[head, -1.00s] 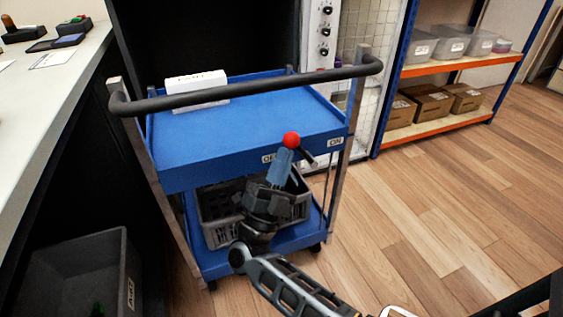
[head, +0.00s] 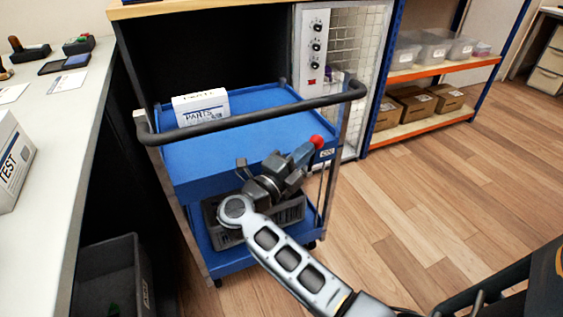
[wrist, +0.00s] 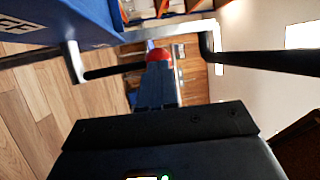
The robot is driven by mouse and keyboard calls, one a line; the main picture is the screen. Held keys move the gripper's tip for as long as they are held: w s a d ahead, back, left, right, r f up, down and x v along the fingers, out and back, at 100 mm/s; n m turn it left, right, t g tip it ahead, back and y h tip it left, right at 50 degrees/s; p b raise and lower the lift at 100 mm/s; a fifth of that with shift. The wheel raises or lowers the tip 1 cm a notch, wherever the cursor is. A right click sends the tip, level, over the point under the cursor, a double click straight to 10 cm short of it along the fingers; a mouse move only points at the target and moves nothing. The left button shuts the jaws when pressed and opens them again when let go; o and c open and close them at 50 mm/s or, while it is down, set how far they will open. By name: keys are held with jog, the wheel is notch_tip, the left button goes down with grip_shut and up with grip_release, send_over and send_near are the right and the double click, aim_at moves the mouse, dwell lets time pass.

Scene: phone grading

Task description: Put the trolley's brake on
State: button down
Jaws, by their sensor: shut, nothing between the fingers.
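The blue trolley (head: 225,148) stands in the middle of the head view with its dark handle (head: 262,116) towards me. Its brake lever ends in a red knob (head: 317,141), seen close to the ON label (head: 326,155) at the tray's right front corner. The OFF label is hidden behind my arm in the head view. My gripper (head: 307,151) is shut and empty, its fingertips right at the knob. In the wrist view the knob (wrist: 158,54) shows just past the closed fingers (wrist: 157,82), with the black lever (wrist: 113,70) to their left. I cannot tell whether they touch.
A parts box (head: 201,107) lies on the trolley's top tray, and a grey crate (head: 290,214) on its lower shelf. A white counter (head: 58,150) runs along the left, with a dark bin (head: 108,275) below. Wooden floor (head: 430,200) is clear to the right.

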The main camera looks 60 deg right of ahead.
aim_at(319, 145)
jog(key=s+d+y+p, duration=0.1)
jog(key=p, duration=0.1)
jog(key=s+d+r+m+y+p, duration=0.1)
jog(key=y+p, duration=0.1)
jog(key=p, duration=0.1)
jog(key=shift+d+m+t, duration=0.3)
jog(key=shift+d, duration=0.05)
jog(key=shift+s+d+f+y+p, duration=0.3)
jog(key=shift+d+p, duration=0.25)
jog(key=shift+p, duration=0.3)
jog(key=shift+s+d+f, duration=0.1)
